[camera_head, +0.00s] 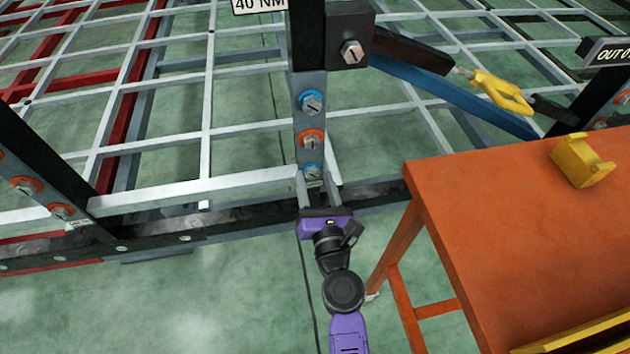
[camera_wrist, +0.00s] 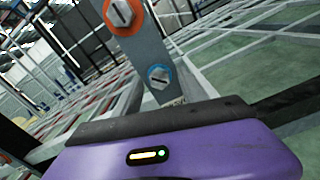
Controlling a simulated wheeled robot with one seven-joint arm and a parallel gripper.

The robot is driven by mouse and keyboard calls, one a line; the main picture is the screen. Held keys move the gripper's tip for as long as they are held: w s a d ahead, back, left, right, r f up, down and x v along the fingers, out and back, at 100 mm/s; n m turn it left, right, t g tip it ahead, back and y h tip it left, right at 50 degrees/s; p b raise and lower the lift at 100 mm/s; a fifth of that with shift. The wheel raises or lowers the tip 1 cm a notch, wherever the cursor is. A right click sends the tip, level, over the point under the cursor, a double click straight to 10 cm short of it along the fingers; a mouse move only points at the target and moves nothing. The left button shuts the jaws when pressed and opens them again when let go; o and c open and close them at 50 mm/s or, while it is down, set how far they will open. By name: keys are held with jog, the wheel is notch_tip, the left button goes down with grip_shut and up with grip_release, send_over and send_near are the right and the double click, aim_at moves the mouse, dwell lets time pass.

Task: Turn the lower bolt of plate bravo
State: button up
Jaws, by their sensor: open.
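A grey upright plate (camera_head: 312,121) carries a blue-ringed bolt at the top, an orange-ringed bolt (camera_head: 311,139) in the middle and a smaller blue-ringed lower bolt (camera_head: 311,171). I cannot read its name on the small label (camera_head: 314,183) below. My gripper (camera_head: 315,173) is open, pointing at the plate's foot, with one finger on each side of the lower bolt in the head view. I cannot tell whether they touch it. In the wrist view, the lower bolt (camera_wrist: 160,76) shows just beyond my purple gripper body, its slot nearly level; the fingers are hidden there.
A dark frame rail (camera_head: 160,222) runs along behind my gripper. An orange table (camera_head: 520,215) with a yellow block (camera_head: 580,160) stands close at right. Another plate with orange-ringed bolts (camera_head: 62,211) is at far left. Floor at lower left is clear.

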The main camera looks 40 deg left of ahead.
jog(key=shift+w+a, duration=0.1)
jog(key=shift+a, duration=0.05)
jog(key=shift+c, duration=0.4)
grip_shut()
